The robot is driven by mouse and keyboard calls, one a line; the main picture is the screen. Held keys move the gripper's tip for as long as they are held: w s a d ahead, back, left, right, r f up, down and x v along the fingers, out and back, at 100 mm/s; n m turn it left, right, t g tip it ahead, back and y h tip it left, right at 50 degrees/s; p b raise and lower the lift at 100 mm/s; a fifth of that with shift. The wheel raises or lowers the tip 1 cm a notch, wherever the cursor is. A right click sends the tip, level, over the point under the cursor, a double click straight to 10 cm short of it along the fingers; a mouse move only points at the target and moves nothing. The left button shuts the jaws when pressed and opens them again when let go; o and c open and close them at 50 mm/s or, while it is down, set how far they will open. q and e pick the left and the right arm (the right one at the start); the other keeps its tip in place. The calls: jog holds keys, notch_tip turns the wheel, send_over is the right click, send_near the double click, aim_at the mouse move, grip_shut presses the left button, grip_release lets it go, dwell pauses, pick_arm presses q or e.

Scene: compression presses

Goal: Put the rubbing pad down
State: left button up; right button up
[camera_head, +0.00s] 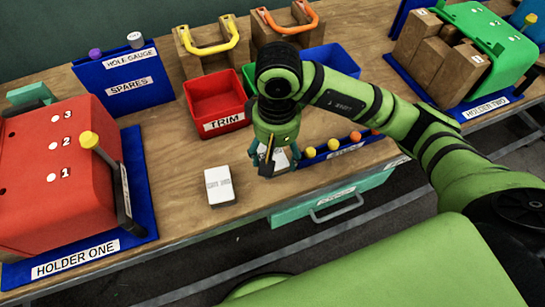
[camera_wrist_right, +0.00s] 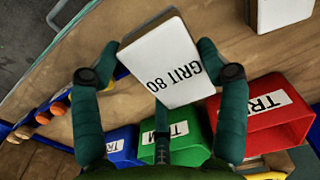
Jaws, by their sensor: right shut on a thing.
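The rubbing pad is a white-faced block marked GRIT 80 (camera_wrist_right: 168,62). It lies between the fingers of my right gripper (camera_wrist_right: 160,80), which is shut on it. In the head view my right gripper (camera_head: 274,158) points down over the wooden table, just in front of the bins, and mostly hides the pad. I cannot tell whether the pad touches the table. A second white pad (camera_head: 219,186) lies flat on the table to the left of the gripper; part of it also shows in the wrist view (camera_wrist_right: 282,12). My left gripper is not in view.
A red TRIM bin (camera_head: 216,100) stands behind the gripper, with green and blue bins beside it. A blue rack with yellow and orange knobs (camera_head: 345,149) is close on the right. The red press (camera_head: 48,165) stands left. Bare wood lies around the second pad.

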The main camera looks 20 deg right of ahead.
jog(key=shift+s+a+f, duration=0.15)
jog(key=shift+a, duration=0.2)
notch_tip(320, 180, down, 4)
jog(key=shift+r+p, duration=0.1)
jog(key=shift+p, duration=0.65)
jog(key=shift+f, duration=0.2)
jog(key=shift+f+b, duration=0.2)
jog(key=shift+b, duration=0.15)
jog(key=o, duration=1.2)
jog(key=shift+r, duration=0.1)
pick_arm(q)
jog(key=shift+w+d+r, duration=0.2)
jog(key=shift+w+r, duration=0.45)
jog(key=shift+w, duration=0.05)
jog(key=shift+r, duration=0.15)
pick_arm(e)
jog(key=shift+r, duration=0.1)
